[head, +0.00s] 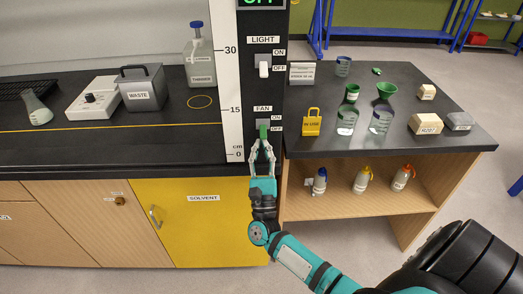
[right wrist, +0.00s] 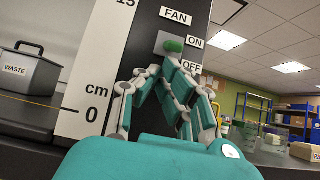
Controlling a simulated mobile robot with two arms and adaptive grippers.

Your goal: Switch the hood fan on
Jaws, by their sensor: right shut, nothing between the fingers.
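The fan switch is a grey plate with a green-tipped toggle (head: 263,131) on the black panel, under the FAN label and beside ON and OFF. The toggle hangs low on its plate, on the OFF side. It also shows in the right wrist view (right wrist: 174,45). My right gripper (head: 263,145) is shut and empty, its tips just under the toggle; I cannot tell whether they touch it. The fingers also show in the right wrist view (right wrist: 168,66), partly hiding the plate's lower part. My left gripper is not in view.
The light switch (head: 264,70) sits higher on the panel, its white toggle down at OFF. A green display (head: 263,2) is cut off at the top. A white cm scale (head: 234,90) runs left of the panel.

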